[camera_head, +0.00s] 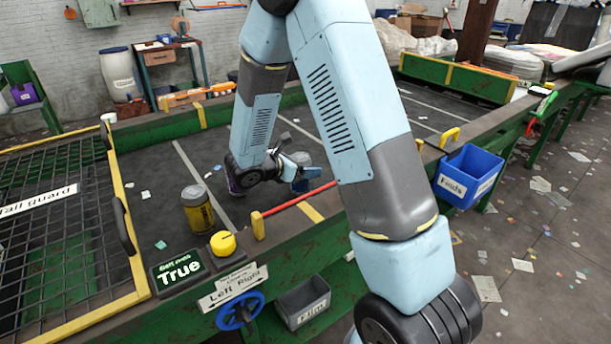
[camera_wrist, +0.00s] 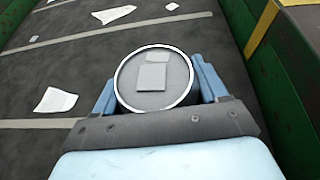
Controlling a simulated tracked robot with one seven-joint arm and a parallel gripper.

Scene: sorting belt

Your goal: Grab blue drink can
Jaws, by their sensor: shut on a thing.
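My gripper (camera_head: 290,169) is low over the belt, near its front side, partly hidden by my own arm in the head view. It is shut on a can (camera_head: 299,161). In the wrist view the round grey top of the can (camera_wrist: 152,78) with its silver rim sits between the blue fingers of my gripper (camera_wrist: 155,92). The can looks upright. Its side is mostly hidden, so I cannot clearly tell its colour, or whether it touches the belt.
A yellow can (camera_head: 197,210) stands on the belt (camera_head: 160,180) to the left. Paper scraps lie on the belt. A red bar (camera_head: 299,199) and a yellow button (camera_head: 223,243) are at the front edge. A blue bin (camera_head: 466,176) hangs at the right.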

